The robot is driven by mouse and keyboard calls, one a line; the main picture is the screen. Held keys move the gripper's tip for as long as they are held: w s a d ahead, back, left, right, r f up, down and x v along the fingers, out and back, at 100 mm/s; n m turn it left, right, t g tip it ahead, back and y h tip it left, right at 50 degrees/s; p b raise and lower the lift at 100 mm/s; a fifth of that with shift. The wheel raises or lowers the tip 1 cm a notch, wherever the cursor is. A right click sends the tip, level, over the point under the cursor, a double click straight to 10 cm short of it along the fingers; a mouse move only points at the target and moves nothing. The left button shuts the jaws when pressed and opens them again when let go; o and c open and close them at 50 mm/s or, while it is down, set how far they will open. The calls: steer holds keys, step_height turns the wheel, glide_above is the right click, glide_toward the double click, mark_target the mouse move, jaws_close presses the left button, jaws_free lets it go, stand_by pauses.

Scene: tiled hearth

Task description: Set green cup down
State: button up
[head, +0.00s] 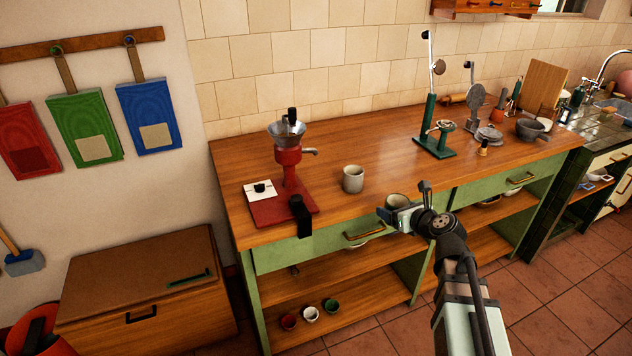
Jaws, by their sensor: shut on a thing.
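My gripper (392,216) is shut on a pale, greyish-green cup (397,200), which I take as the green cup. It is at the front edge of the wooden counter (345,220). The gripper and arm hide the cup's lower part, so I cannot tell whether it touches the counter. Another cup, grey-beige (353,179), stands upright on the counter to the left of my gripper, apart from it.
A red hand-cranked machine (288,158) stands left on the counter; a green stand (431,130) stands at the back right, near a grey pot (532,129). Small red, white and green cups (331,306) sit on the lower shelf. The mid-counter behind the cups is clear.

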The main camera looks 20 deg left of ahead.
steer(key=a, duration=0.5)
steer(key=s+a, duration=0.1)
steer(key=a, duration=0.9)
steer(key=shift+s+a+r, duration=0.2)
steer(key=shift+s, duration=0.05)
steer(key=shift+a, duration=0.3)
glide_above(315, 179)
steer(key=s+d, duration=0.3)
steer(key=shift+w+a, duration=0.25)
steer(key=x, duration=0.3)
steer(key=shift+w+a+r, duration=0.15)
steer(key=shift+w, duration=0.1)
steer(key=shift+f, duration=0.3)
steer(key=shift+f, duration=0.1)
steer(key=o, duration=0.9)
